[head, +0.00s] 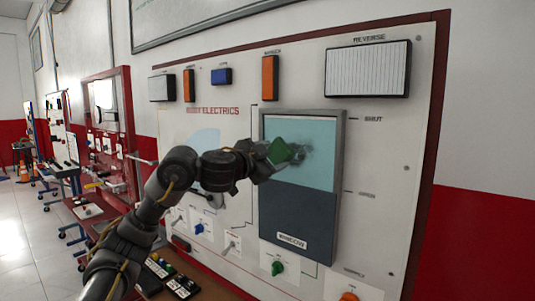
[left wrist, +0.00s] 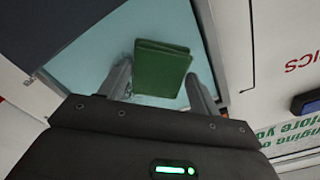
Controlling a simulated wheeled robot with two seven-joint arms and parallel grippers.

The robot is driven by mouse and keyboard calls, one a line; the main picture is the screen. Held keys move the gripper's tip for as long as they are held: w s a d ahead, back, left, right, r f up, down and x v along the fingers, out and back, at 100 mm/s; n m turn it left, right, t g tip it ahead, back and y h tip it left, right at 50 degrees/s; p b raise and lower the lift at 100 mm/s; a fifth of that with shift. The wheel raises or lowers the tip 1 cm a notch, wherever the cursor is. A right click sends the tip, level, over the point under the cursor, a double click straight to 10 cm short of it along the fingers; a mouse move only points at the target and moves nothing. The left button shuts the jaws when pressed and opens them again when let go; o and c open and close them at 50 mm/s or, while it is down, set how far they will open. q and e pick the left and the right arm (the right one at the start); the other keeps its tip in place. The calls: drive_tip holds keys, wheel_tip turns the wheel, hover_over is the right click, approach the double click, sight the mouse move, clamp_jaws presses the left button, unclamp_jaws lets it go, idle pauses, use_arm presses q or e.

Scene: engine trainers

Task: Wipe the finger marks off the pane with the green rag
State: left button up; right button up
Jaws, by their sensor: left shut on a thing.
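The pane (head: 318,135) is a light blue window in a grey frame on the trainer board, above a dark lower panel labelled WINDOW. Dark grey finger marks (head: 298,156) show on the pane, partly hidden by the rag and gripper. My left gripper (head: 268,158) is shut on the folded green rag (head: 279,151) in front of the pane's left half. In the left wrist view the rag (left wrist: 160,70) sits between the two fingers, with the pane (left wrist: 95,50) behind it. I cannot tell whether the rag touches the glass. My right gripper is not in view.
The white board (head: 385,180) carries a green knob (head: 277,268) and a blue knob (head: 199,228) below, and orange, blue and white blocks above. A bench with small parts (head: 180,285) lies below left. Other trainers stand farther left.

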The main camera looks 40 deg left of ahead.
sight(286, 155)
use_arm(q)
drive_tip(key=shift+d+r+p, duration=0.2)
drive_tip(key=shift+d+p, duration=0.35)
drive_tip(key=shift+d, duration=0.45)
drive_tip(key=shift+d+f, duration=0.15)
drive_tip(key=shift+d, duration=0.35)
drive_tip(key=shift+d+p, duration=0.35)
drive_tip(key=shift+p, duration=0.35)
drive_tip(key=shift+w+d+p, duration=0.1)
drive_tip(key=shift+d+p, duration=0.6)
drive_tip(key=shift+d, duration=0.15)
drive_tip(key=shift+d+p, duration=0.4)
drive_tip(key=shift+d, duration=0.4)
drive_tip(key=shift+d+p, duration=0.45)
drive_tip(key=shift+p, duration=0.05)
drive_tip(key=shift+d+p, duration=0.6)
drive_tip(key=shift+d, duration=0.25)
drive_tip(key=shift+d+p, duration=0.3)
drive_tip(key=shift+d, duration=0.4)
